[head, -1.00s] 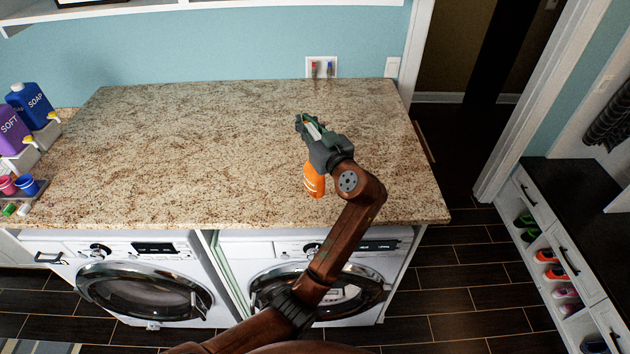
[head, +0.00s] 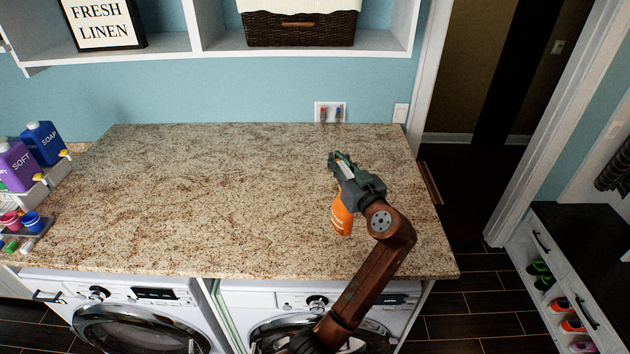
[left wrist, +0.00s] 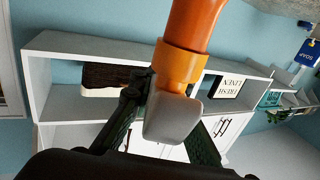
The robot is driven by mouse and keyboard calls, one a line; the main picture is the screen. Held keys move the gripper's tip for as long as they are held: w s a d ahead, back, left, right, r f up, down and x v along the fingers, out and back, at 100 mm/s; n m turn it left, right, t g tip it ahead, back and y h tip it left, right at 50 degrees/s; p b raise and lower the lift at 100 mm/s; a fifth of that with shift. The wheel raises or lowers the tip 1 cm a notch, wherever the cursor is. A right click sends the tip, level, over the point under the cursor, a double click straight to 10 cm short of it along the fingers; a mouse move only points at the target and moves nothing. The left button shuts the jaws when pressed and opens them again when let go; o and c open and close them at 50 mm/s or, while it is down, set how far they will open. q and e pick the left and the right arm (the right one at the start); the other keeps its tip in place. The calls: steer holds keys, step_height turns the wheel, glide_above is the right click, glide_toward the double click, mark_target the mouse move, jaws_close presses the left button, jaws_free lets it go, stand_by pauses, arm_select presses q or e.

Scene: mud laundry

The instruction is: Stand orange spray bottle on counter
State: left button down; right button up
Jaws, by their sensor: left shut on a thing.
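The orange spray bottle (head: 342,215) hangs from my left gripper (head: 345,170) over the right part of the granite counter (head: 220,200). In the left wrist view, the fingers (left wrist: 165,125) are shut around the bottle's grey head (left wrist: 174,118), and its orange body (left wrist: 192,28) extends away from them. In the head view the bottle is slightly tilted, with its base pointing down. Whether the base touches the counter cannot be told. My right gripper is not in view.
Soap (head: 43,143) and softener (head: 18,165) bottles stand with small cups at the counter's left end. The middle of the counter is clear. Shelves (head: 222,35) hang above the back wall. Two washers (head: 120,310) stand below the front edge.

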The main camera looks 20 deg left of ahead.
arm_select(q)
steer(key=w+a+f+p, duration=0.2)
steer(key=a+f+p, duration=0.2)
steer(key=a+f, duration=0.3)
step_height(320, 180, down, 3)
steer(key=shift+w, duration=0.2)
steer(key=shift+a+f, duration=0.1)
steer(key=shift+f, duration=0.1)
steer(key=c, duration=1.8)
jaws_free()
steer(key=shift+c, duration=0.2)
